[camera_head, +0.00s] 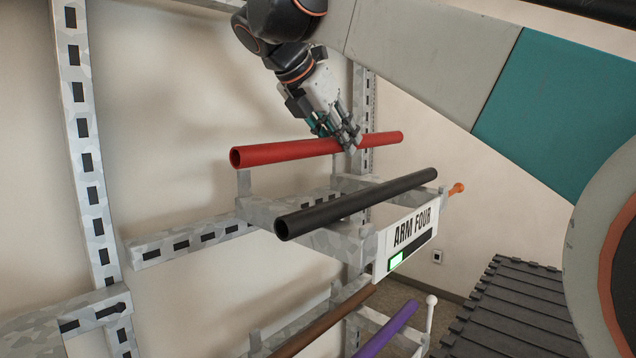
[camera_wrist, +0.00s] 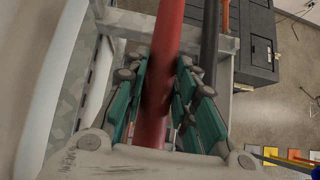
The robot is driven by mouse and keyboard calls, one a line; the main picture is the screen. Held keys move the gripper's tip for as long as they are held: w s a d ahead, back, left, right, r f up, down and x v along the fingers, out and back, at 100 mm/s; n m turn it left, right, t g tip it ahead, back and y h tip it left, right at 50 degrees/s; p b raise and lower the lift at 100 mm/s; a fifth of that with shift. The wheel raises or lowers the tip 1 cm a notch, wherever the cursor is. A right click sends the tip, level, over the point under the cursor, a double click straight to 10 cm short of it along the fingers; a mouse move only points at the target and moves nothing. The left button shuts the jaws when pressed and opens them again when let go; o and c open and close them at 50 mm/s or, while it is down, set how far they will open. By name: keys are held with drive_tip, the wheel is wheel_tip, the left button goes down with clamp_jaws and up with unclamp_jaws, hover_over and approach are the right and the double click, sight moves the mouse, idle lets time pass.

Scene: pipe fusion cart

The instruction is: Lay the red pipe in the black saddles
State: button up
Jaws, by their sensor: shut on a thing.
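The red pipe (camera_head: 275,153) lies nearly level above the "ARM FOUR" rack arm in the head view. My gripper (camera_head: 343,140) comes down from above and is shut on it, right of its middle. In the wrist view, the red pipe (camera_wrist: 166,45) runs lengthwise between the teal-padded fingers of my gripper (camera_wrist: 160,90). Whether the pipe still touches the rack arm, I cannot tell. I cannot make out the black saddles in either view.
A black pipe (camera_head: 350,204) lies in front of the red one on the rack arm (camera_head: 190,240). Brown (camera_head: 322,325) and purple (camera_head: 388,329) pipes lie lower. The wall is close behind. A dark cabinet (camera_wrist: 257,40) stands at upper right in the wrist view.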

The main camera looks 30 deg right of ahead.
drive_tip(key=s+d, duration=0.1)
drive_tip(key=s, duration=0.2)
drive_tip(key=s+d, duration=0.1)
drive_tip(key=s, duration=0.2)
drive_tip(key=s+d, duration=0.1)
drive_tip(key=s, duration=0.2)
drive_tip(key=shift+s+b, duration=0.1)
drive_tip(key=shift+b, duration=0.25)
drive_tip(key=s+d, duration=0.5)
drive_tip(key=s, duration=0.8)
drive_tip(key=s+d, duration=0.5)
drive_tip(key=s, duration=0.8)
drive_tip(key=shift+s+r, duration=0.2)
drive_tip(key=shift+s, duration=0.2)
drive_tip(key=shift+s+a, duration=0.15)
drive_tip(key=w+a, duration=0.3)
drive_tip(key=w, duration=0.8)
drive_tip(key=shift+a+f, duration=0.15)
drive_tip(key=shift+a, duration=0.2)
idle(0.3)
idle(0.3)
